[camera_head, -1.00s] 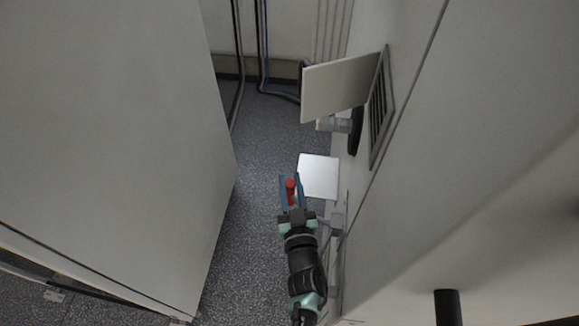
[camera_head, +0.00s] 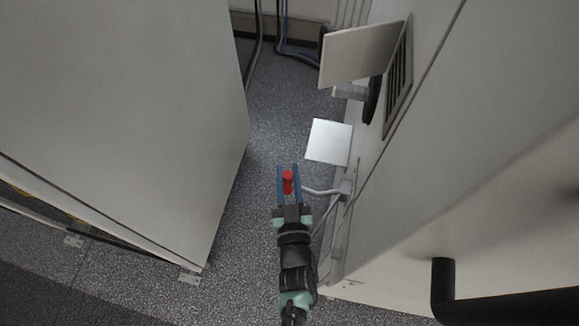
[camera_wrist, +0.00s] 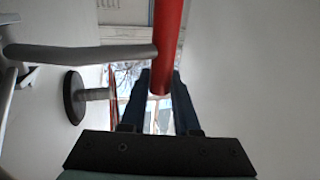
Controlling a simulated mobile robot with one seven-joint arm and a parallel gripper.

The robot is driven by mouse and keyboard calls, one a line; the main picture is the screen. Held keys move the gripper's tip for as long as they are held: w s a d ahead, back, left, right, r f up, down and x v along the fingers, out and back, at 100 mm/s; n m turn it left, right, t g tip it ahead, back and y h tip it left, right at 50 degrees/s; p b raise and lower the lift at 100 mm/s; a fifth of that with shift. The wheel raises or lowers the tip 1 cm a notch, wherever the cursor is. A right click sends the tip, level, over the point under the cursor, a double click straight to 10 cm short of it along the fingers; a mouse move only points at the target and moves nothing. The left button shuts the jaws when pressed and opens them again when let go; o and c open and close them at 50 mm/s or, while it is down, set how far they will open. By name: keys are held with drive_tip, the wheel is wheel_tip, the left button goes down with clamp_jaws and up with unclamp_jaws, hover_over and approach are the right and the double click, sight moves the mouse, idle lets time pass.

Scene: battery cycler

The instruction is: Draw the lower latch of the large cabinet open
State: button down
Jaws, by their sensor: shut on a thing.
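The lower latch has an upright red handle (camera_head: 288,183) on a bent grey arm (camera_head: 322,191). The arm stands out from the side face of the large cabinet (camera_head: 385,215) at right. My gripper (camera_head: 289,170) has its blue fingers on both sides of the red handle and is shut on it. In the wrist view the red handle (camera_wrist: 168,40) runs down between the fingertips of my gripper (camera_wrist: 160,85), and the grey arm (camera_wrist: 95,54) joins it from the left.
A large pale panel (camera_head: 120,110) stands at left, leaving a narrow strip of speckled floor (camera_head: 250,215). A bright square plate (camera_head: 328,142) and a tilted panel (camera_head: 360,53) project near the cabinet. A black bar (camera_head: 443,285) is at lower right. Cables hang at the back.

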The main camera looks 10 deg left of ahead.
drive_tip(key=shift+s+f, duration=0.15)
idle(0.3)
drive_tip(key=c, duration=0.7)
unclamp_jaws()
drive_tip(key=shift+o, duration=0.2)
drive_tip(key=b+v, duration=0.1)
drive_tip(key=v, duration=1.2)
